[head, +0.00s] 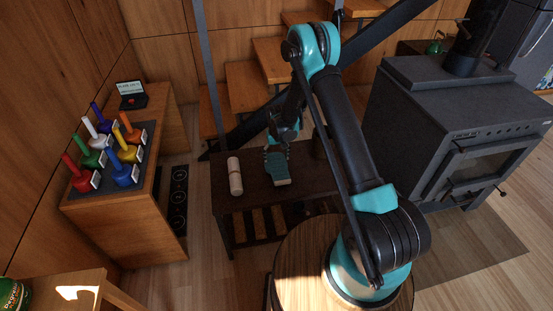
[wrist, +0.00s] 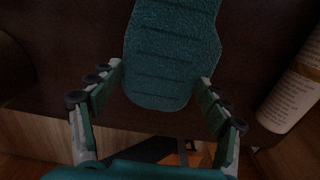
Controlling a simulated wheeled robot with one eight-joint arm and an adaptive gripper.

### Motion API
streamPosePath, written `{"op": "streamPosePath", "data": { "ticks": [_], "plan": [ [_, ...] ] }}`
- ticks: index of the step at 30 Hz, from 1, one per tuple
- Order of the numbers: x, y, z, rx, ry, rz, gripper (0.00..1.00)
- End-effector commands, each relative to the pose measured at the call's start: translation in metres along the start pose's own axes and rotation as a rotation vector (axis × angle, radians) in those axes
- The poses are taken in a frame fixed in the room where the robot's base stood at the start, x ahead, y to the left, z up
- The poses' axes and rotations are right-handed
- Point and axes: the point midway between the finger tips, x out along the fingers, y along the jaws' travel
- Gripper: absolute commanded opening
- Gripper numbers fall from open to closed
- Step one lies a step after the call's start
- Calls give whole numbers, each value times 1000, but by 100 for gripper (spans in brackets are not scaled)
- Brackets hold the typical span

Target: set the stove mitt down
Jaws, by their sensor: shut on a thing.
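The teal quilted stove mitt (head: 278,170) is at the dark wooden bench (head: 240,206), right of a pale rolled cylinder. In the wrist view the mitt (wrist: 172,52) fills the upper middle, between the two fingers. My gripper (head: 274,149) is shut on the mitt from above; it also shows in the wrist view (wrist: 161,74). I cannot tell whether the mitt touches the bench top or hangs just above it. The mitt's far end is cut off in the wrist view.
The pale cylinder (head: 235,176) lies on the bench left of the mitt; it shows at the right in the wrist view (wrist: 291,92). A black stove (head: 450,120) stands at right. A wooden cabinet (head: 120,215) with several coloured bells stands at left. Stairs rise behind the bench.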

Motion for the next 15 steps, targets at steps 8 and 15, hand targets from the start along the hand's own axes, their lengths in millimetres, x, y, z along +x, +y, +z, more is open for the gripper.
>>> {"op": "streamPosePath", "data": {
  "ticks": [8,15],
  "plan": [
    [8,0,0,0,0,0,46],
    [10,0,0,0,0,0,87]
  ]
}}
